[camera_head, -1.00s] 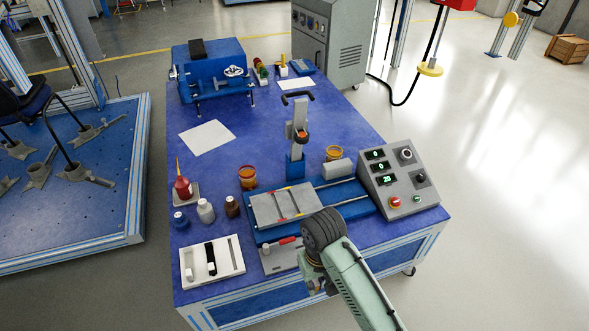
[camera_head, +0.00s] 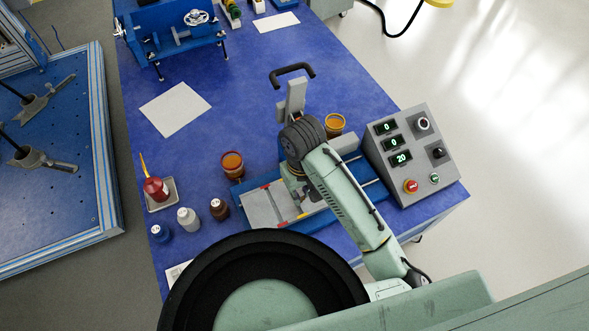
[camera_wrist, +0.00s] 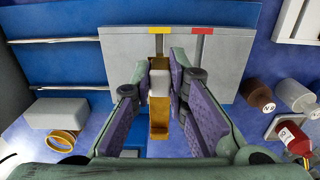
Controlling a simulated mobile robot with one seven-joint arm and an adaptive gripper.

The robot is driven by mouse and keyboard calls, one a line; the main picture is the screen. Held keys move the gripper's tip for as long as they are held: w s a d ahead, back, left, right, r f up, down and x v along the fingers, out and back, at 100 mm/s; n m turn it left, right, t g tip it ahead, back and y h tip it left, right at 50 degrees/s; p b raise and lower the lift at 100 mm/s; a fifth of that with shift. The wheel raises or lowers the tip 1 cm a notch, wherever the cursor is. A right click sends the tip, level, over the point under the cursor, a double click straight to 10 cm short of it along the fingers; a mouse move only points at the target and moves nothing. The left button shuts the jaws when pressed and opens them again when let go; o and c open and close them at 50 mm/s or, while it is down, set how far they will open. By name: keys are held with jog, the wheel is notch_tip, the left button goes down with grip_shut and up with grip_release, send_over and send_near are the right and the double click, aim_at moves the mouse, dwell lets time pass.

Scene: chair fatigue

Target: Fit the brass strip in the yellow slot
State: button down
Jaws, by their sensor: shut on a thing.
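The brass strip (camera_wrist: 159,122) runs lengthwise between my fingers in the wrist view, with a pale grey block on it. My gripper (camera_wrist: 160,88) is shut on this piece. The grey plate (camera_wrist: 228,60) lies beyond, with a yellow mark (camera_wrist: 158,30) and a red mark (camera_wrist: 202,30) at its far edge. The yellow mark lines up roughly with the strip. In the head view the plate (camera_head: 262,209) is partly under my arm, and the strip is hidden.
The control box (camera_head: 410,155) stands right of the plate. A lever post (camera_head: 291,98) stands behind it. Orange pots (camera_head: 232,165), small bottles (camera_head: 188,219) and a red oil can (camera_head: 155,189) are nearby.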

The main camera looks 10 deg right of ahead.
jog(key=shift+w, duration=0.2)
jog(key=shift+s, duration=0.1)
jog(key=shift+s, duration=0.15)
jog(key=shift+s+d, duration=0.1)
notch_tip(320, 180, down, 6)
jog(key=b, duration=0.6)
jog(key=shift+r, duration=0.1)
jog(key=shift+f+b, duration=1.15)
jog(key=shift+b, duration=0.2)
dwell(1.4)
jog(key=c, duration=1.5)
grip_release()
jog(key=shift+r, duration=0.1)
notch_tip(320, 180, up, 12)
